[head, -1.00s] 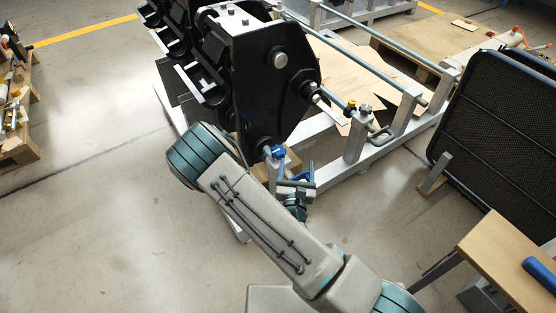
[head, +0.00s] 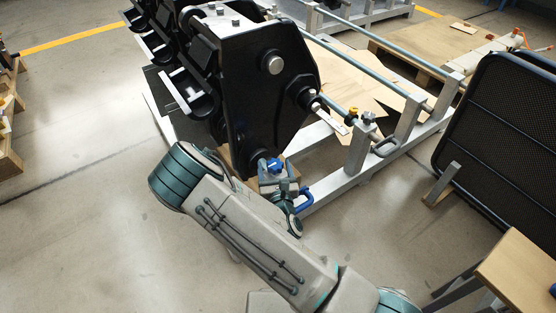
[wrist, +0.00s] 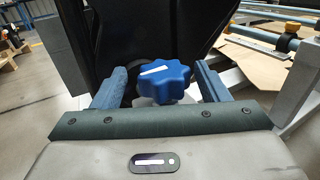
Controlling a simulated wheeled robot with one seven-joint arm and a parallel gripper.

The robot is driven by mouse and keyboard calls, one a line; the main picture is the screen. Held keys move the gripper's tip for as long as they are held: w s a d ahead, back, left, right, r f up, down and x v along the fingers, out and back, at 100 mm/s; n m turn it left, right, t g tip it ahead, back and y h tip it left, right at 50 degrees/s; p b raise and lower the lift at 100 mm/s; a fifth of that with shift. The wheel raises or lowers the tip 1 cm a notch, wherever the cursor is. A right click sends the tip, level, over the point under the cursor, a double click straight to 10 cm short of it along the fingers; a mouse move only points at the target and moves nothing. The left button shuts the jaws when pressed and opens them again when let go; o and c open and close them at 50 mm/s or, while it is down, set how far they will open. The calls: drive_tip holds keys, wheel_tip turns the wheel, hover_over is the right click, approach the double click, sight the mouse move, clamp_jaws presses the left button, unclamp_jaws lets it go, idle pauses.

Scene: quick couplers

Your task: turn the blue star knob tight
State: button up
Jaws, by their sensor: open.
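The blue star knob (head: 275,166) sits low on the front of the black machine housing (head: 262,105). In the wrist view the knob (wrist: 165,84) is large and near the middle, with a white stripe on its face running slightly up to the right. My gripper (head: 279,178) is open, with its fingers on either side of the knob. In the wrist view the left finger stands clear of the knob by a small gap, and the right finger is very close to it; I cannot tell whether it touches. The knob's shaft is mostly hidden.
A light metal frame with posts (head: 359,146) and long rods runs to the right of the housing. A black mesh panel (head: 505,135) and a wooden table (head: 520,270) stand at the right.

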drive_tip(key=shift+w, duration=0.75)
drive_tip(key=shift+d, duration=0.1)
drive_tip(key=shift+c, duration=1.2)
drive_tip(key=c, duration=0.8)
drive_tip(key=shift+o, duration=0.2)
